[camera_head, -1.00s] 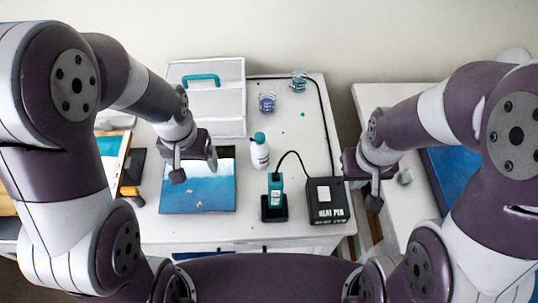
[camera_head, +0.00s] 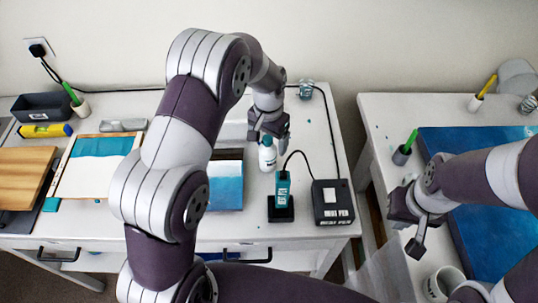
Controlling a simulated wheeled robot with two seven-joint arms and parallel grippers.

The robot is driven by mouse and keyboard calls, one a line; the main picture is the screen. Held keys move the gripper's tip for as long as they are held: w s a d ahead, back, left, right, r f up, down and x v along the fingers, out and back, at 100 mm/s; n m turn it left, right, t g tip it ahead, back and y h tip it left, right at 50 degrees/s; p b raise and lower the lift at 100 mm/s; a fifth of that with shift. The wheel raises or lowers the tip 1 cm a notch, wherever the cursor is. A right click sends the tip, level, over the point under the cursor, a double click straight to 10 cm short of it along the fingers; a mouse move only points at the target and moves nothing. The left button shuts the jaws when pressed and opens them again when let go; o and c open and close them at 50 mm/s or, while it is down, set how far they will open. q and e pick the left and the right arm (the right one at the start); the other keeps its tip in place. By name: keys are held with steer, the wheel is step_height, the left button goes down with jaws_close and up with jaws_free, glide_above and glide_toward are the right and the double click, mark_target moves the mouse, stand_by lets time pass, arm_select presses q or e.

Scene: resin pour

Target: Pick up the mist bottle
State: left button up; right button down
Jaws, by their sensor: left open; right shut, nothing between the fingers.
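The mist bottle (camera_head: 267,158), white with a teal top, stands upright on the white table, left of the heat pen's stand. My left gripper (camera_head: 268,137) is open at the bottle's top, with its fingers to either side of the teal cap as seen from here. Whether the fingers touch it I cannot tell. My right gripper (camera_head: 417,232) is shut and empty, at the near left edge of the right-hand table, well away from the bottle.
A teal heat pen (camera_head: 282,185) stands in a black holder beside a black heat pen box (camera_head: 332,202), with a cable between them. A blue panel (camera_head: 228,184) lies left of the bottle, partly behind my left arm. A glass (camera_head: 306,90) stands at the back. A mug (camera_head: 440,284) is near my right gripper.

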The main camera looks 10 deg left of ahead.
arm_select(q)
steer(key=shift+w+a+f, duration=0.1)
steer(key=shift+a+f, duration=0.1)
steer(key=shift+f, duration=1)
steer(key=shift+w+f, duration=0.1)
steer(key=shift+f, duration=0.15)
steer(key=shift+r, duration=0.1)
steer(key=c, duration=0.7)
jaws_close()
arm_select(e)
steer(key=shift+w+a+r, duration=0.15)
steer(key=shift+r, duration=0.25)
